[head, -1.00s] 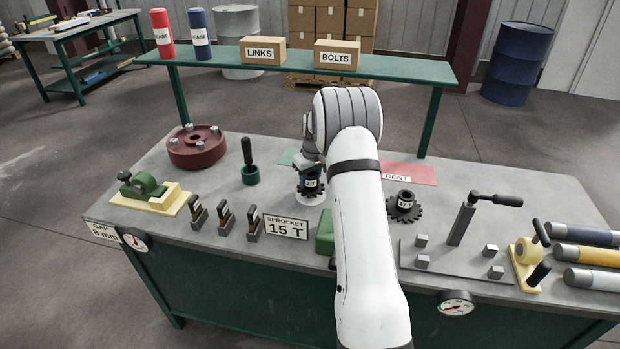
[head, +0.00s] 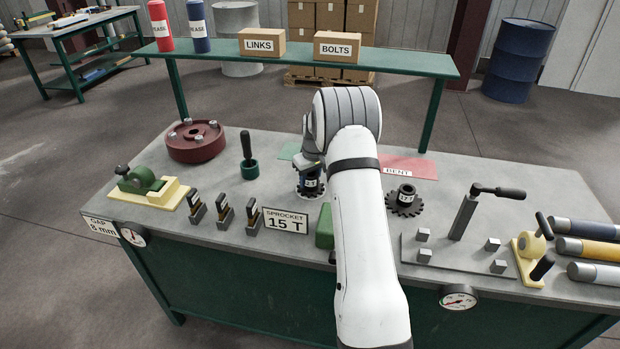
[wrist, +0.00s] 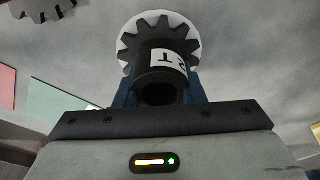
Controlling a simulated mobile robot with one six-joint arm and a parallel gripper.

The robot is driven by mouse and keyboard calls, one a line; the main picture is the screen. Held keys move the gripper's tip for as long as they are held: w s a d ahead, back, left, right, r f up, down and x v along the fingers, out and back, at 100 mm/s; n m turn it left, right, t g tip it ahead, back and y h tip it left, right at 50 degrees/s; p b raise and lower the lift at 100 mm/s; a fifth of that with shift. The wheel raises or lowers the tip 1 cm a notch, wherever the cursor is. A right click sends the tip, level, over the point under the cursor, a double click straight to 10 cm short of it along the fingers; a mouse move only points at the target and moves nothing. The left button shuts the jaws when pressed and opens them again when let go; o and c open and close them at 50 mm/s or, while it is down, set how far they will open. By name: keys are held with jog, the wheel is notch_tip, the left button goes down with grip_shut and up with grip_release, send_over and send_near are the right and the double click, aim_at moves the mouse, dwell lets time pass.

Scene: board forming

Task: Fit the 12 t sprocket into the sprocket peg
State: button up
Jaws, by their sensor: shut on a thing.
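A dark toothed sprocket (head: 311,191) is held in my gripper (head: 310,172). In the wrist view the sprocket (wrist: 160,64) shows its hub between the blue fingers of my gripper (wrist: 160,92), with a white label partly reading "2 T". A round white disc (wrist: 187,24) lies just beyond its teeth and is mostly covered by the sprocket. The sprocket sits low over the disc; I cannot tell whether it touches. The peg itself is hidden by the sprocket and my arm. A second dark sprocket (head: 404,201) lies on the bench to the right.
A sign (head: 286,221) reads "SPROCKET 15 T". A green block (head: 324,228) stands near my arm. A red mat (head: 409,165) marked "BENT" and a green mat (head: 289,150) lie behind. A plate with posts and a lever (head: 463,218) stands right. A shelf (head: 300,63) spans the back.

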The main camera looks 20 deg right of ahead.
jog(key=shift+f, duration=0.15)
jog(key=o, duration=1.3)
jog(key=shift+s+d+r+b, duration=0.1)
jog(key=shift+s+r+b, duration=0.15)
jog(key=shift+r, duration=1.05)
jog(key=shift+s+a+r+b, duration=0.1)
jog(key=shift+r+b, duration=0.1)
jog(key=shift+r, duration=1.05)
jog(key=shift+s+d+r+b, duration=0.1)
jog(key=shift+s+r+b, duration=0.15)
jog(key=shift+r, duration=1.05)
